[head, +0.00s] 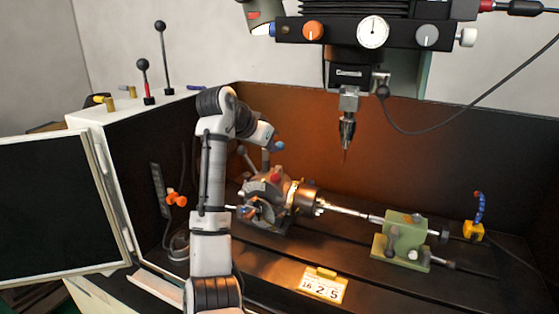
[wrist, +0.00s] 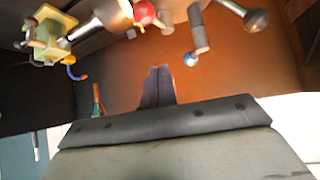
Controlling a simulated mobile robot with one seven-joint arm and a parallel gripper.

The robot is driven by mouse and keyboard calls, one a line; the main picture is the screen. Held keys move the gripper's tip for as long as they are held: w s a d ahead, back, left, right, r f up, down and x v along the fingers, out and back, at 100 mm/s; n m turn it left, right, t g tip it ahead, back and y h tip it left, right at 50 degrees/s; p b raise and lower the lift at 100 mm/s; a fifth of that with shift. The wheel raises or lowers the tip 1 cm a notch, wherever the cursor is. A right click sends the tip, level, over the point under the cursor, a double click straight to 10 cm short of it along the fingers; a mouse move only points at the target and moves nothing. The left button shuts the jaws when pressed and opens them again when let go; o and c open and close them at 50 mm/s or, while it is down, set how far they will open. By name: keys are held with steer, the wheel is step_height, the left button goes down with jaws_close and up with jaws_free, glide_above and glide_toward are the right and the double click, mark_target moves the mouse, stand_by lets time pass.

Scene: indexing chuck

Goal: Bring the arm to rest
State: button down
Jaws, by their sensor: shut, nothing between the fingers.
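My gripper (wrist: 158,85) shows in the wrist view with its two dark fingers together and nothing between them. In the head view my arm rises in front of the left part of the machine and bends over toward the chuck; the fingers cannot be made out there. The indexing chuck (head: 298,197) sits on the machine table, holding a shiny rod (head: 345,210). Its red ball (wrist: 144,13) and blue ball (wrist: 190,59) show near the top of the wrist view, apart from the fingers in the picture.
A green tailstock (head: 403,238) stands at the rod's right end. The spindle with its tool (head: 347,130) hangs above. A number card (head: 323,285) lies at the front. An open door panel (head: 60,205) stands at left, and levers (head: 143,80) rise from the white housing.

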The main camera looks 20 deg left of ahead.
steer(key=shift+s+a+r, duration=0.45)
steer(key=shift+s+r, duration=0.05)
steer(key=shift+r, duration=0.15)
